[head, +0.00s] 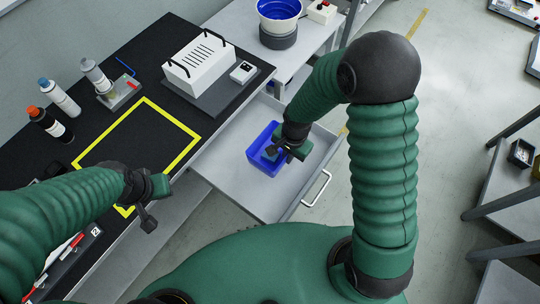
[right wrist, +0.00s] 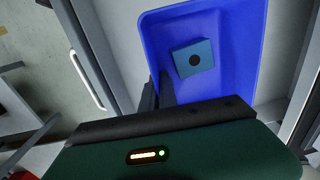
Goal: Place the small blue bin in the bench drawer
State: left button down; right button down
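The small blue bin (head: 256,160) is inside the pulled-out grey bench drawer (head: 232,188), near its middle; whether it touches the drawer floor is hard to tell. A light blue block with a dark round spot (right wrist: 192,58) lies in the bin. My right gripper (head: 284,150) is at the bin's right side. In the right wrist view its dark fingers (right wrist: 157,94) stand close together on either side of the bin wall, seemingly shut on it. My left gripper (head: 148,217) hangs empty by the bench's front edge, its finger gap unclear.
The black bench top (head: 140,60) bears a yellow taped outline (head: 178,115), several bottles and a white slotted box (head: 198,70). A blue bowl (head: 279,9) stands behind. The drawer has a light handle (head: 318,189). Free drawer floor lies in front of the bin.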

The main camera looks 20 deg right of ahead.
aim_at(286, 169)
notch_tip(286, 169, down, 7)
jog(key=shift+w+f+b, duration=0.1)
jog(key=shift+f+b, duration=0.1)
jog(key=shift+b, duration=0.45)
jog(key=c, duration=1.7)
grip_release()
